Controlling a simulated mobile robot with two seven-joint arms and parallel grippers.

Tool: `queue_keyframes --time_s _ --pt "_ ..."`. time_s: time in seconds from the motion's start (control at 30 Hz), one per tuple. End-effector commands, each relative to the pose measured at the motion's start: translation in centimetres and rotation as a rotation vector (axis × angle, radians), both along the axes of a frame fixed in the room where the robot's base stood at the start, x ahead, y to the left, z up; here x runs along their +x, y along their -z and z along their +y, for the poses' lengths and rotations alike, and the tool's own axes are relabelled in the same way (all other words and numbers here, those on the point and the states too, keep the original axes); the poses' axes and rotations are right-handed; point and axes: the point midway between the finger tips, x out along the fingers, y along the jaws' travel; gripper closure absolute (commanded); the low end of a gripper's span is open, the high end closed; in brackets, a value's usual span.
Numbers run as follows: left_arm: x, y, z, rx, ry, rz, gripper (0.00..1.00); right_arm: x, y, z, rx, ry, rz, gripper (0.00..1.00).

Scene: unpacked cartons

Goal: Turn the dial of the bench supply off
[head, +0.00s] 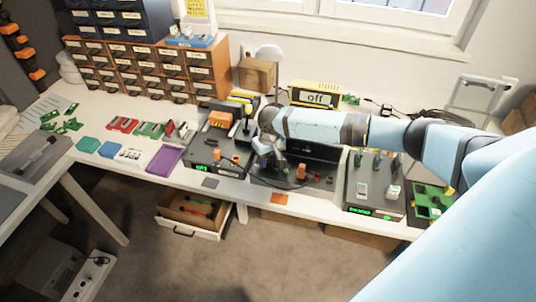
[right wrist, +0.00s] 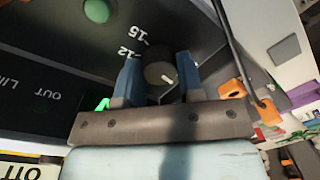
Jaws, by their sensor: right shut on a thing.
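The bench supply (head: 318,154) is a dark box on the workbench, mostly behind my right arm in the head view. In the right wrist view its dark panel (right wrist: 45,65) carries the marks 12 and 15 and white lettering. The dial (right wrist: 158,68) is a black round knob with a white pointer line. My right gripper (head: 275,166) is at the supply, its two blue fingers (right wrist: 158,78) shut on the dial from both sides. The dial is hidden in the head view. A yellow display box (head: 316,94) behind reads "off". My left gripper is not in view.
Dark units with green displays stand left (head: 222,146) and right (head: 372,185) of the supply. An orange connector (right wrist: 235,89) and a cable are close to the fingers. An open drawer (head: 193,216) juts out below the bench. Drawer cabinets (head: 145,68) stand at back left.

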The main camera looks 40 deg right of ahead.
Motion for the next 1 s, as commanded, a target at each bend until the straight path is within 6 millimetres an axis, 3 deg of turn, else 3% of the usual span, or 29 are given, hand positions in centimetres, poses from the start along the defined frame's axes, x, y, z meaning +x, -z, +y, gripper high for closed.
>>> queue_keyframes --time_s 0.03,0.5,1.0 --pt "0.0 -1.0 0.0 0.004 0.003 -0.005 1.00 -0.1 -0.5 0.1 0.002 -0.037 0.003 0.89" --pt "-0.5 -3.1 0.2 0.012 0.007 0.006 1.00 0.0 -0.2 0.1 0.001 -0.418 0.001 0.89" --pt "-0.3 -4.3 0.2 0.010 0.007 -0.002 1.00 0.1 -0.1 0.1 0.001 -0.588 0.000 0.89"
